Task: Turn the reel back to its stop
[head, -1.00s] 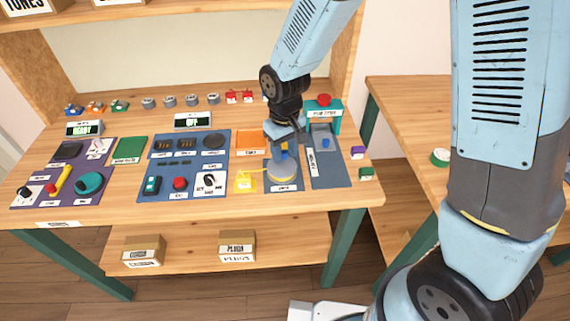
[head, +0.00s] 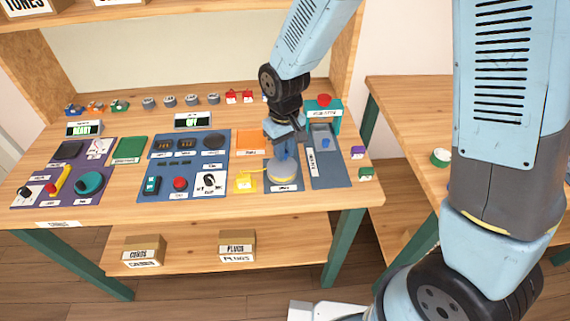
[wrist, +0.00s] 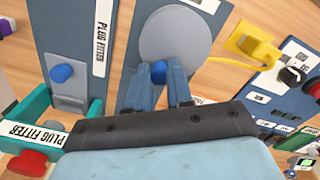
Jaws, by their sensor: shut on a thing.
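The reel (head: 281,174) is a grey disc on a blue-grey panel near the front right of the bench. It also shows in the wrist view (wrist: 178,38), with a blue knob (wrist: 158,72) near its rim. My gripper (wrist: 164,72) reaches down over the reel, and its two blue fingers stand on either side of the knob, shut on it. In the head view my gripper (head: 288,148) is at the far side of the disc and hides most of the knob. A yellow cord runs from the reel's side to a yellow plug block (head: 245,182).
A slotted panel with a blue knob (wrist: 62,73) lies right beside the reel's panel. The teal plug fitter (head: 324,111) with a red button stands behind it. A blue panel with switches and knobs (head: 184,165) lies to the left. Bare wood borders the bench front.

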